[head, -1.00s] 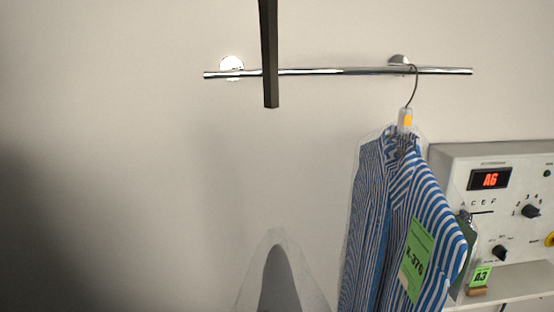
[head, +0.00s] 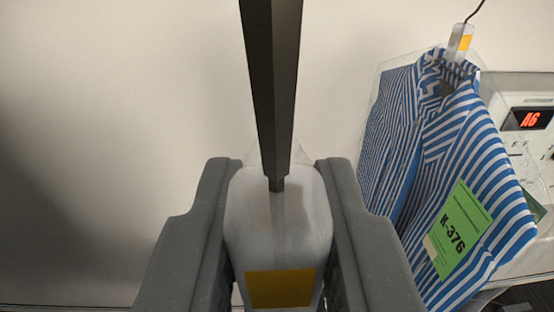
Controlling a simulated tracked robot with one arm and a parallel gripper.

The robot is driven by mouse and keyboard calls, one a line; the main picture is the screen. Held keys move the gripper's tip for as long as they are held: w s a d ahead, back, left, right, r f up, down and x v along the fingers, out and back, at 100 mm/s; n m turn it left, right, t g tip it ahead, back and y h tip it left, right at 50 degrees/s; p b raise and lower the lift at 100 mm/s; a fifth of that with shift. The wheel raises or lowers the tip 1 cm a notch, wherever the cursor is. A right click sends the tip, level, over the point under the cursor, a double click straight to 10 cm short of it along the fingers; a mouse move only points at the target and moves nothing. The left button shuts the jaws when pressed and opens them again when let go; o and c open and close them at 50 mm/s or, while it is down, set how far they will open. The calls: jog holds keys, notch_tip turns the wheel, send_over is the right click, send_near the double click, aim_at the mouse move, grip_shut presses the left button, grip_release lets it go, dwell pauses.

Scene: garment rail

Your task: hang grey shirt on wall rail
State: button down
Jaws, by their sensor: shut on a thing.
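My gripper (head: 279,205) is at the bottom middle of the head view, its two grey fingers on either side of a whitish hanger block (head: 278,235) with an orange-yellow label. It is shut on this block. A dark bar (head: 270,80), seemingly the hanger's hook seen close up, runs from the top edge down to the block. A little clear cover shows behind the block. The grey shirt itself is hidden behind the block and gripper. The wall rail is out of view now; in the earlier frame it runs across the upper wall.
A blue-and-white striped shirt (head: 440,160) with a green K-376 tag (head: 458,230) hangs close to the right of my gripper, in clear cover. A control panel (head: 515,95) reading A6 stands at the right edge. The pale wall (head: 120,120) at left is bare.

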jog(key=shift+s+d, duration=0.1)
jog(key=shift+d, duration=0.05)
dwell(0.3)
jog(key=shift+w+r+p, duration=0.15)
jog(key=shift+w+p, duration=1.6)
jog(key=shift+w, duration=2.7)
jog(key=shift+w+a+p, duration=0.2)
jog(key=shift+w+p, duration=0.9)
jog(key=shift+w, duration=1.5)
jog(key=shift+w+a+p, duration=0.2)
jog(key=shift+w+p, duration=0.9)
jog(key=shift+w, duration=1.5)
jog(key=shift+w+p, duration=0.4)
jog(key=shift+w, duration=0.4)
jog(key=w+p, duration=0.1)
jog(key=w, duration=0.2)
jog(key=shift+w, duration=0.3)
jog(key=shift+w+a, duration=0.1)
jog(key=shift+w, duration=0.2)
